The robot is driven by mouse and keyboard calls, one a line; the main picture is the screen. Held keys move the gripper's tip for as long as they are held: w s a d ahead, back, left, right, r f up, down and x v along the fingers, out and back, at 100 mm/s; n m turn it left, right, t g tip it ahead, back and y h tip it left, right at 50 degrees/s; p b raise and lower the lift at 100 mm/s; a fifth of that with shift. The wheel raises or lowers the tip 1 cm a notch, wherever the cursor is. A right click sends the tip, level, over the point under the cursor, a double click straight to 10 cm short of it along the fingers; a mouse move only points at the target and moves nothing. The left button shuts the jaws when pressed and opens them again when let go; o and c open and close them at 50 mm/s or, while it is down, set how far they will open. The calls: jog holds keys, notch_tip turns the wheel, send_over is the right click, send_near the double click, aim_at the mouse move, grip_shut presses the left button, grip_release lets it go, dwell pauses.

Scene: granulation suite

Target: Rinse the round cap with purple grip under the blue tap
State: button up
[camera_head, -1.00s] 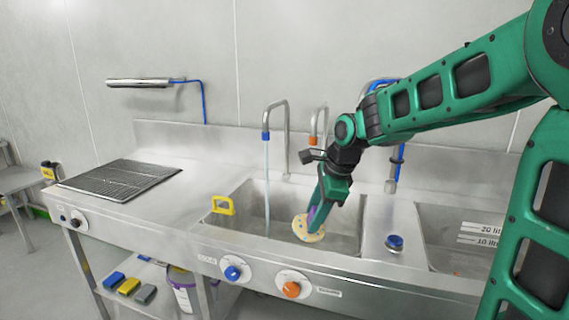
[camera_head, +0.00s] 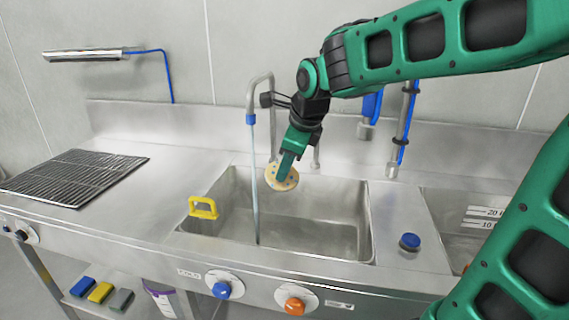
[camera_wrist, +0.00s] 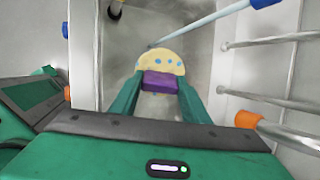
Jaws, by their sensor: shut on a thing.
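The round cap (camera_head: 281,180) is a pale yellow disc with blue spots. Its purple grip (camera_wrist: 159,82) shows between the fingers in the wrist view. My gripper (camera_head: 289,163) is shut on the purple grip and holds the cap above the sink basin, at its back. The blue tap (camera_head: 251,119), a bent steel spout with a blue collar, stands behind the sink. A thin stream of water (camera_head: 255,190) runs from it into the basin. The cap is just right of the stream in the head view; I cannot tell whether they touch. The blue knob (camera_head: 222,289) is on the front panel.
The sink basin (camera_head: 330,243) is open below the cap. An orange knob (camera_head: 294,305) is beside the blue one. A wire rack (camera_head: 75,175) lies on the left counter. Hanging blue hoses (camera_head: 405,120) are to the right.

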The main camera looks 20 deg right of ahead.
aim_at(278, 165)
jog(key=w+a+f, duration=0.1)
jog(key=w+f, duration=0.1)
jog(key=w, duration=1)
jog(key=shift+w+f, duration=0.3)
jog(key=shift+d, duration=0.2)
dwell(0.7)
jog(key=shift+d, duration=0.45)
jog(key=shift+a, duration=0.2)
jog(key=shift+a, duration=0.45)
jog(key=shift+s, duration=0.15)
jog(key=shift+s+d, duration=0.2)
jog(key=shift+s, duration=1.75)
jog(key=shift+s+d, duration=0.15)
jog(key=shift+s, duration=1.75)
